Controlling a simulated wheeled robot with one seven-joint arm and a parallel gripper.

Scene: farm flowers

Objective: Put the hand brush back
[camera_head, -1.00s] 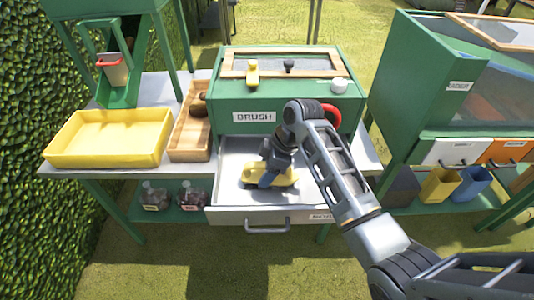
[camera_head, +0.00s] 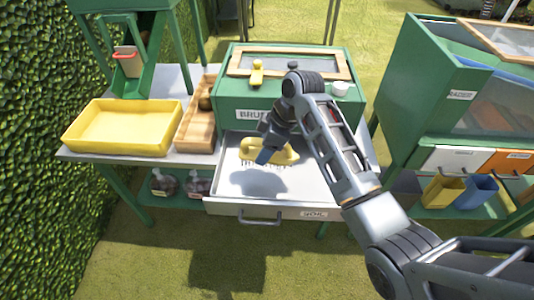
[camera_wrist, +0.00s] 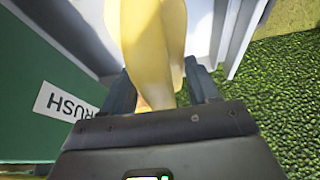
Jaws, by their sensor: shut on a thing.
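The yellow hand brush (camera_head: 284,155) is in my gripper (camera_head: 265,154), above the open drawer (camera_head: 232,184). Its dark bristles point down, and a shadow lies on the drawer floor beneath it. In the wrist view, the yellow brush (camera_wrist: 150,40) runs between the two fingers of my gripper (camera_wrist: 158,95), which is shut on it. The drawer is pulled out of the green box (camera_head: 236,92), which bears a BRUSH label (camera_head: 253,115). The drawer's front carries a SOIL label (camera_head: 314,214).
A yellow tray (camera_head: 122,150) and a wooden box (camera_head: 186,133) stand left of the green box. A yellow object (camera_head: 257,66) and a white round object (camera_head: 340,88) are on its top. A green cabinet (camera_head: 410,80) stands at the right.

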